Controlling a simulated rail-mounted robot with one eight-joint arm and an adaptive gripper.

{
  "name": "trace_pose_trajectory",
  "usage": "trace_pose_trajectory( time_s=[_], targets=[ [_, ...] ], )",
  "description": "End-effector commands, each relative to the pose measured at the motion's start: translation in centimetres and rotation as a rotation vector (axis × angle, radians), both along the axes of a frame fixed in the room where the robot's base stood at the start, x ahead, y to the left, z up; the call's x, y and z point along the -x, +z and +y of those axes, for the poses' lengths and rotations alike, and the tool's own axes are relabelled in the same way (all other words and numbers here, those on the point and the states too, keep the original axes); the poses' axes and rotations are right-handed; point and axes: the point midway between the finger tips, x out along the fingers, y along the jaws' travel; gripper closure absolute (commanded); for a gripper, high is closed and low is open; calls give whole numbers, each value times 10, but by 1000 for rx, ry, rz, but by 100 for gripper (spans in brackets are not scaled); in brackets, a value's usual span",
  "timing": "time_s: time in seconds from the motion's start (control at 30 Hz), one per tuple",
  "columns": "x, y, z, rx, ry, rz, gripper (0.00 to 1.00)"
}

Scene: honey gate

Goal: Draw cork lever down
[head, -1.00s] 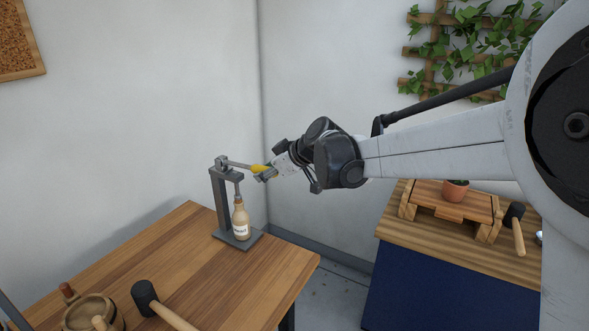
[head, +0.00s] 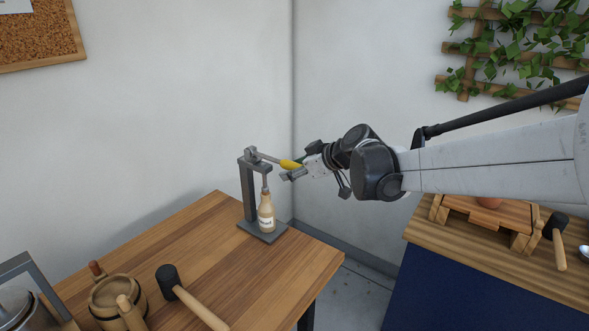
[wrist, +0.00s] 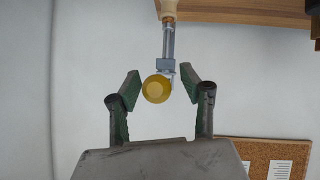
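The cork press (head: 247,190) is a grey metal stand near the far corner of the wooden table. Its lever, with a yellow handle (head: 290,164), reaches out to the right and slopes slightly down. A pale bottle (head: 266,212) with a white label stands upright on the press base, under the plunger. My gripper (head: 288,174) is at the handle end. In the wrist view the round yellow handle end (wrist: 156,89) lies between the spread fingers of my gripper (wrist: 160,80), with a gap visible at the right finger. Whether a cork is present is too small to tell.
On the wooden table (head: 215,235) are a mallet (head: 185,292), a small wooden bucket (head: 115,295) and a metal-framed pot (head: 25,300). A second bench (head: 500,260) with a wooden stand and another mallet is at the right. A wall stands behind the press.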

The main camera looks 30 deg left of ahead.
Motion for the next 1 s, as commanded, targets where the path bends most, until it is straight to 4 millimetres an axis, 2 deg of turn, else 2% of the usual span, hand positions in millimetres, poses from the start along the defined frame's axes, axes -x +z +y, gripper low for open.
trace_pose_trajectory(
  time_s=[0.17,0.33,0.8,1.0],
  targets=[
    [0,1,-1,0,-1,-1,59],
    [2,7,-11,0,-2,0,59],
    [25,52,-77,0,-1,0,59],
    [29,63,-93,0,-1,0,59]
  ],
)
